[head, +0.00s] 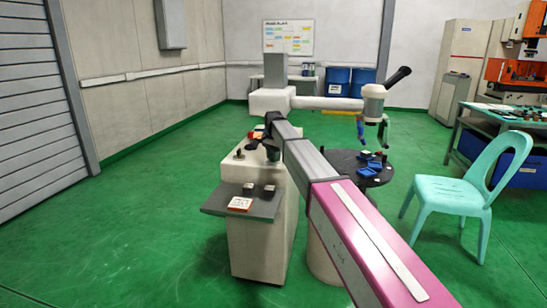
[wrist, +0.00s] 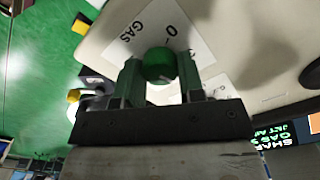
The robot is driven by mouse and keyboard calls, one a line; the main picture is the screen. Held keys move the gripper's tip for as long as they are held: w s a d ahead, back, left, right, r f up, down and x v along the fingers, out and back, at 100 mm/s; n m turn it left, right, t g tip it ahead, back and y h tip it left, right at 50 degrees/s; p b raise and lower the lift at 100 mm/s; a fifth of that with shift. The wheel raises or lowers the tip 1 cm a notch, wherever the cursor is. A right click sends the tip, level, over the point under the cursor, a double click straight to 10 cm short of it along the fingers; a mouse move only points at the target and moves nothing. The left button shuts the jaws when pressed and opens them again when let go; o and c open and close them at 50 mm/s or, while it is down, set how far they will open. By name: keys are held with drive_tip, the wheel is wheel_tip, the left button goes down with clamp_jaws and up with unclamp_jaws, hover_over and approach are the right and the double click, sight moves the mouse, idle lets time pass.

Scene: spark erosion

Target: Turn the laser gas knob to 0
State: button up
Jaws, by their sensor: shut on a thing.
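The laser gas knob (wrist: 158,65) is a dark round knob in the wrist view, on a pale panel. A white label (wrist: 143,32) beside it reads "GAS", with a "0" and a dash near the knob. My gripper (wrist: 158,80) has one finger on each side of the knob and is shut on it. I cannot make out a pointer on the knob, so its setting is unclear. In the head view my gripper (head: 268,148) is at the top of the beige machine cabinet (head: 258,240); the knob is hidden there.
A yellow-topped part (wrist: 74,96) and a green-text display (wrist: 270,135) are near the gripper. A grey shelf (head: 222,202) bears small dark blocks. A round dark table (head: 345,160) with blue pieces and a mint chair (head: 460,190) stand right. Green floor is free at left.

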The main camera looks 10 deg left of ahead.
drive_tip(key=n, duration=0.5)
drive_tip(key=shift+n, duration=0.3)
drive_tip(key=n, duration=1)
drive_tip(key=shift+n, duration=2.7)
drive_tip(key=o, duration=0.9)
wheel_tip(320, 180, up, 11)
drive_tip(key=shift+f, duration=0.1)
